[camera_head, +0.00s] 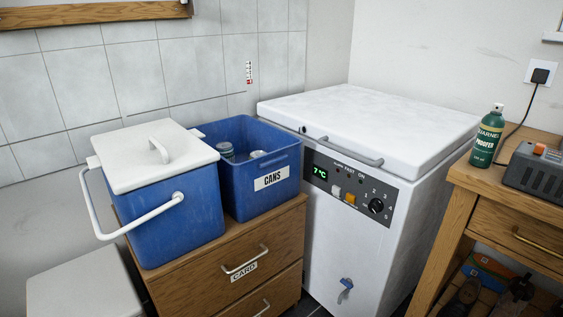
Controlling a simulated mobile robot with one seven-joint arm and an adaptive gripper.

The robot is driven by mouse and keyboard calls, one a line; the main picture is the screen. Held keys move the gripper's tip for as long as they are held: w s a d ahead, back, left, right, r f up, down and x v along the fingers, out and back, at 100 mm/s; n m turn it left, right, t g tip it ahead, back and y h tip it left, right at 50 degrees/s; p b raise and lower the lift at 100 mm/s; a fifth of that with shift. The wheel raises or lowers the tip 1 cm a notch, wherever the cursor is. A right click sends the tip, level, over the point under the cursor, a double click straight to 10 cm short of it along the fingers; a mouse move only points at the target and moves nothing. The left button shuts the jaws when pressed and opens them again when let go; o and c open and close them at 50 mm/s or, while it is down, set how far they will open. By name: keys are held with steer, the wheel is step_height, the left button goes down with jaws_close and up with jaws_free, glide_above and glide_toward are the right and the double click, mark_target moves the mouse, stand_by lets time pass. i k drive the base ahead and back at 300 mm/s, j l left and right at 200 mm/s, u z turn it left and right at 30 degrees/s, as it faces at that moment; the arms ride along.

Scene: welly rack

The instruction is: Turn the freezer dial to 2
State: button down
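A white chest freezer (350,220) stands in the middle right of the head view with its lid (385,117) closed. A dark control panel (345,183) runs along the top of its front. The black freezer dial (376,206) is at the right end of this panel, ringed by numbers from 1 up to 5. The dial's pointer is too small to read. The display (320,173) left of it shows 7 °C. Two small switches, one pale and one yellow (350,198), sit between them. My gripper is not in view.
A blue cool box (178,220) with white lid and a blue CANS bin (245,195) stand on a wooden drawer unit (215,275) left of the freezer. A wooden bench (510,190) with a green bottle (487,137) and grey device (540,167) stands close on the right.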

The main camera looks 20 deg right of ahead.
mark_target(375, 205)
steer(key=i+l+z, duration=0.35)
steer(key=l, duration=0.25)
steer(key=i+l+z, duration=0.4)
steer(key=l, duration=0.1)
